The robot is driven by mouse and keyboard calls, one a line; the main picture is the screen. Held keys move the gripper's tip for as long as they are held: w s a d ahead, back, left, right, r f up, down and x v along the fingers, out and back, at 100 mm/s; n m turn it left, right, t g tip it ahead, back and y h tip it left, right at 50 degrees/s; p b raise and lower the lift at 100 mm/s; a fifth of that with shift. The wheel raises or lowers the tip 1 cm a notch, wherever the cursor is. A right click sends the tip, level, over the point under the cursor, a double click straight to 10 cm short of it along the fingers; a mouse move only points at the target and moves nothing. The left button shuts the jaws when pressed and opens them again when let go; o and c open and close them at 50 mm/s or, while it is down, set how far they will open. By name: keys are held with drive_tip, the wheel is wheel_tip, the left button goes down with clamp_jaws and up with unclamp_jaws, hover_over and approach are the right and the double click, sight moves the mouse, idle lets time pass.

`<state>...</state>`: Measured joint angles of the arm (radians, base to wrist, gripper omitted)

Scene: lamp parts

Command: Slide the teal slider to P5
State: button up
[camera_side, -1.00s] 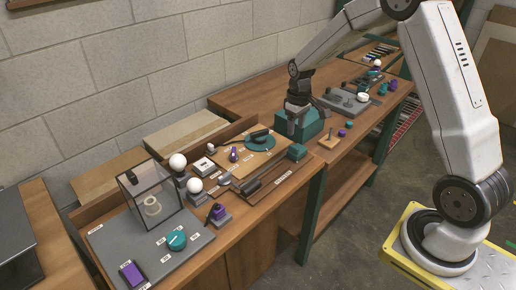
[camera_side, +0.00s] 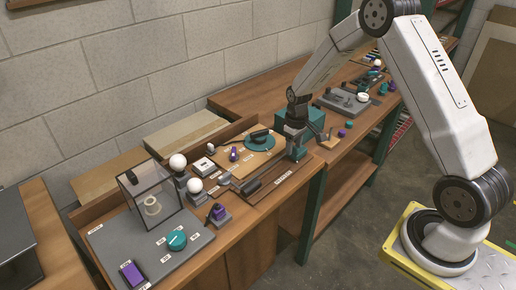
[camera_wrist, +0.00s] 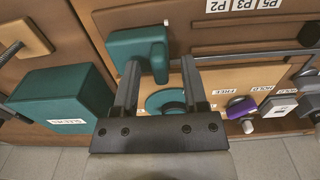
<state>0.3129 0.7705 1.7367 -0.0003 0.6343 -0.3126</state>
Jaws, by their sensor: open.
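The teal slider (camera_wrist: 137,43) is a rounded block at the end of a dark track on a wooden board, in the wrist view's upper middle. My gripper (camera_wrist: 160,66) is open, its two fingers pointing towards the slider. Part of the slider shows between the fingertips, and the left finger covers some of it. I cannot tell whether either finger touches it. In the side view my gripper (camera_side: 296,152) is over the right end of the track, and it hides most of the slider.
A teal box (camera_wrist: 62,97) stands close to the left of my gripper. A teal disc (camera_wrist: 168,101) lies below the track in the wrist view. A purple knob (camera_wrist: 240,107) and labelled parts are further right. The track's middle (camera_side: 256,183) looks clear.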

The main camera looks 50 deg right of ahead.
drive_tip(key=shift+f, duration=0.15)
clamp_jaws()
idle(1.4)
